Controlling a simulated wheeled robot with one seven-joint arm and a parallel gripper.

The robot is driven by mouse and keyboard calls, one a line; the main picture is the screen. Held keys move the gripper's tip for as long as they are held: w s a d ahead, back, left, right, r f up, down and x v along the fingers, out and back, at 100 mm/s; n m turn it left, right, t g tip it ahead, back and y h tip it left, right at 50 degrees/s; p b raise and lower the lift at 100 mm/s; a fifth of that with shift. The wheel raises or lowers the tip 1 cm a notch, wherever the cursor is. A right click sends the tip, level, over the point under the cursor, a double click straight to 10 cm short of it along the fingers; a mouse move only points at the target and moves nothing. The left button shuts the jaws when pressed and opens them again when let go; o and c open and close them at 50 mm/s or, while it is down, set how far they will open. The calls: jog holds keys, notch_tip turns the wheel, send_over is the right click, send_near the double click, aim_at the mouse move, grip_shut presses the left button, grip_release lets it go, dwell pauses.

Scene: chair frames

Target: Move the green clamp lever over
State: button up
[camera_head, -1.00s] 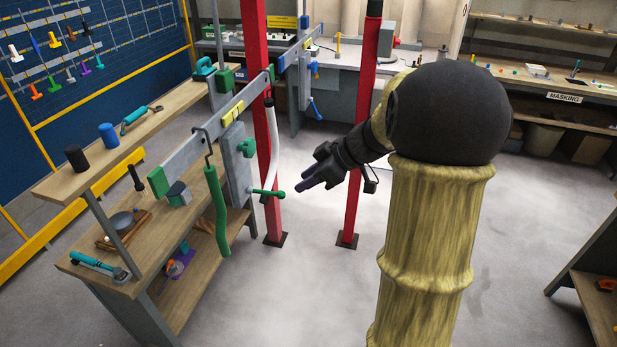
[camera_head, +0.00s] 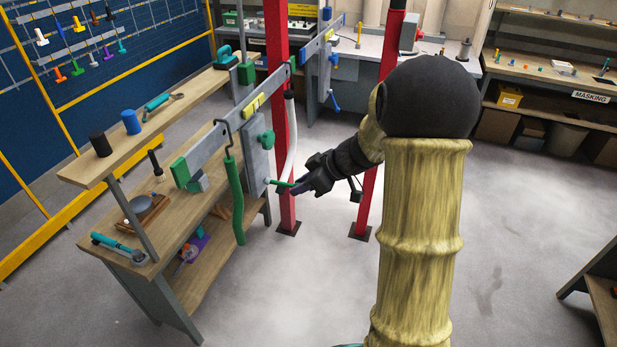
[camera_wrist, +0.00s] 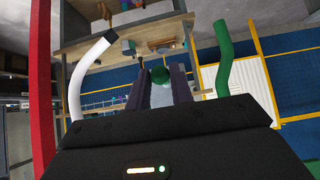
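The green clamp lever (camera_head: 280,184) is a short bar sticking out to the right from the grey clamp plate (camera_head: 257,155). My gripper (camera_head: 295,188) is at the lever's free end, which its dark fingers partly hide in the head view. In the wrist view a round green end of the lever (camera_wrist: 160,75) shows between the two fingers of my gripper (camera_wrist: 162,70). The fingers stand apart, with a gap around the green end. I cannot tell whether either finger touches it.
A long green handle (camera_head: 236,200) hangs left of the plate, and a white curved tube (camera_head: 290,135) stands behind the lever. A red post (camera_head: 277,60) is close behind. The wooden bench (camera_head: 155,225) lies left. Floor in front is clear.

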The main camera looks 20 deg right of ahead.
jog(key=shift+f, duration=0.1)
jog(key=shift+c, duration=0.4)
jog(key=shift+f+b, duration=1.2)
jog(key=shift+b, duration=0.6)
jog(key=shift+w+a+f+b, duration=0.2)
jog(key=shift+f+b, duration=0.4)
jog(key=shift+b, duration=0.25)
jog(key=shift+w+a+f+b, duration=0.15)
jog(key=shift+f+b, duration=0.4)
jog(key=shift+b, duration=0.3)
jog(key=shift+s, duration=0.1)
jog(key=shift+a+f+b, duration=0.2)
jog(key=shift+f+b, duration=0.2)
jog(key=shift+b, duration=0.2)
jog(key=shift+b+x, duration=0.8)
jog(key=shift+b, duration=0.05)
